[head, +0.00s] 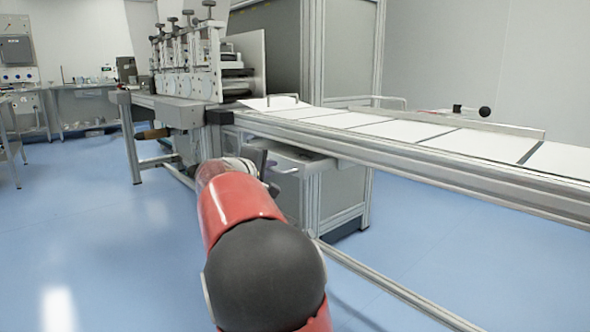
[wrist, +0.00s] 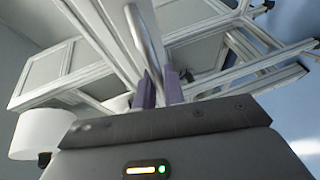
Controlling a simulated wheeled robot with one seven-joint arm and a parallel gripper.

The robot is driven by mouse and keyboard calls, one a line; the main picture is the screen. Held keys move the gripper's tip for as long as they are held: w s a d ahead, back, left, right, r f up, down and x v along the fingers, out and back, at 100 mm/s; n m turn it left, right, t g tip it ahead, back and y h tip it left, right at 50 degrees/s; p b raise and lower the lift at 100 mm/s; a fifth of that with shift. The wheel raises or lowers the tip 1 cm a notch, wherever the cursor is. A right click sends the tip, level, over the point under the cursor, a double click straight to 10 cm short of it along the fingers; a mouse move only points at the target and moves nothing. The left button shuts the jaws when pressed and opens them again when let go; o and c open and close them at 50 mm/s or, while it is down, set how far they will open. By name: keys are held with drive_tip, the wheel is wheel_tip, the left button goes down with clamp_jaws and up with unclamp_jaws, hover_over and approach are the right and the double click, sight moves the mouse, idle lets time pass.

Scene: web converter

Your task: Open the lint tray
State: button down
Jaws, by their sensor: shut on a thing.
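The lint tray (head: 303,158) is a shallow grey tray beneath the side rail of the conveyor, and part of its top shows out past the rail. A pale metal handle bar (head: 286,171) is at its near left side. My gripper (head: 272,172) is at this bar, partly hidden behind my red arm in the head view. In the wrist view, the two purple fingers of my gripper (wrist: 161,90) are shut on the round metal handle bar (wrist: 143,40), which runs up from between them. How far the tray is drawn out is hard to tell.
The conveyor rail (head: 430,165) runs above and right of the tray and carries white sheets (head: 390,130). A grey cabinet (head: 342,190) stands behind the tray. A low rail (head: 385,285) runs near the floor. The blue floor at left (head: 90,220) is clear.

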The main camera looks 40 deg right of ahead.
drive_tip(key=a+b, duration=0.2)
drive_tip(key=a, duration=0.9)
drive_tip(key=shift+s+a+b, duration=0.3)
drive_tip(key=shift+s+a, duration=0.1)
drive_tip(key=shift+s, duration=0.05)
drive_tip(key=c, duration=1.5)
unclamp_jaws()
drive_tip(key=v, duration=0.7)
drive_tip(key=shift+a, duration=0.35)
drive_tip(key=shift+s+r, duration=0.1)
drive_tip(key=shift+s, duration=0.05)
